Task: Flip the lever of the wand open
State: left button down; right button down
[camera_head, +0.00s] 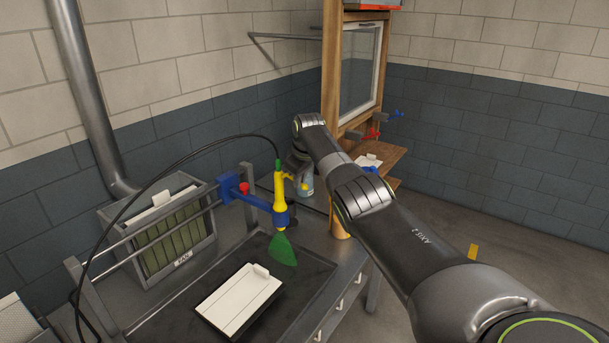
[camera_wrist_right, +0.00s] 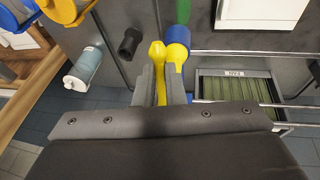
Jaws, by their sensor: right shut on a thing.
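The wand (camera_head: 281,188) is yellow with a green fan-shaped tip (camera_head: 283,250) pointing down, and it sits in a blue holder (camera_head: 281,217) on the rail. In the right wrist view the yellow wand body (camera_wrist_right: 177,52) is beside the slim yellow lever (camera_wrist_right: 157,52), with a narrow gap between them near the gripper. My right gripper (camera_wrist_right: 160,74) has its two grey fingers on either side of the lever, shut on it. In the head view the lever's yellow end (camera_head: 303,187) shows beside the wand, and my wrist partly hides the fingers. My left gripper is in neither view.
A black hose (camera_head: 180,160) arches left from the wand. A white panel (camera_head: 238,299) lies on the dark bench below. A crate of green filters (camera_head: 170,240) stands left. A blue-white canister (camera_wrist_right: 84,69) and a wooden window frame (camera_head: 331,80) are close by.

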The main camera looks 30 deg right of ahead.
jog(key=shift+a+r+g, duration=0.1)
jog(key=shift+g, duration=0.2)
dwell(0.4)
jog(key=c, duration=1.5)
grip_release()
jog(key=shift+w, duration=0.1)
jog(key=b+v, duration=0.5)
jog(key=v, duration=1.2)
jog(key=shift+a+r, duration=0.1)
jog(key=shift+r, duration=0.1)
